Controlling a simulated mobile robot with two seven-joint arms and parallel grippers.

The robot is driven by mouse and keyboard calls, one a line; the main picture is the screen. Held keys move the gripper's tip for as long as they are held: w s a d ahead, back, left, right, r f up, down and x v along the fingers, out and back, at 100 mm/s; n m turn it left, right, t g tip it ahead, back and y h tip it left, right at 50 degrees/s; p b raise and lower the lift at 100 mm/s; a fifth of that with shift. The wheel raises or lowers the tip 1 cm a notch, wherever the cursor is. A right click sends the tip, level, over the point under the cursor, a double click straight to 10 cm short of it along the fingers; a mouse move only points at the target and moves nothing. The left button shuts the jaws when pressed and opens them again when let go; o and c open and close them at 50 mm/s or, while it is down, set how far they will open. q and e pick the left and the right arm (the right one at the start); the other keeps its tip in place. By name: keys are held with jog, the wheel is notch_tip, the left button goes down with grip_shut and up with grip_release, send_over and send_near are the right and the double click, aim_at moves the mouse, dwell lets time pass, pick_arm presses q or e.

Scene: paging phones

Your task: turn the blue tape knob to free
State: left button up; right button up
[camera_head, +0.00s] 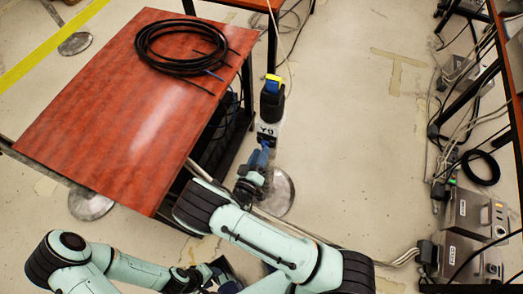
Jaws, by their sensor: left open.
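My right gripper (272,84) is at the upper middle, beside the red table's right edge. Its tip has blue and yellow parts, and I cannot tell whether its fingers are apart or hold anything. My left gripper (222,271) is low in the picture, partly cut off and overlapped by my own arm links; it is open. I cannot make out the blue tape knob. Two grey metal boxes with labels and small controls, an upper one (468,212) and a lower one (461,256), stand at the right edge, away from both grippers.
The red-topped table (100,110) fills the left, with a coil of black cable (150,45) on it. More grey boxes and loose cables (445,130) line the right side. The pale floor (360,130) between is largely clear.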

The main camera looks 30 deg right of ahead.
jog(key=v, duration=1.1)
jog(key=shift+s+a, duration=0.2)
jog(key=s+d+f+m+g+y+p, duration=0.1)
jog(key=s+d+f+g+y+p, duration=0.1)
jog(key=d+f+g+y, duration=0.25)
jog(key=s+d+f+g+y+p, duration=0.1)
jog(key=s+f+g+y+p, duration=0.15)
jog(key=f+y, duration=0.4)
jog(key=s+a+r+m+g+y+p, duration=0.1)
jog(key=s+a+g+y+p, duration=0.1)
jog(key=s, duration=0.4)
jog(key=s+a+r+m+g+y+p, duration=0.1)
jog(key=s+a+g+y, duration=0.1)
jog(key=s+g+y, duration=0.1)
jog(key=s+y, duration=0.1)
jog(key=s, duration=0.1)
jog(key=shift+s+a+g+p, duration=0.25)
jog(key=shift+s+g+p, duration=0.05)
jog(key=shift+s+p, duration=0.1)
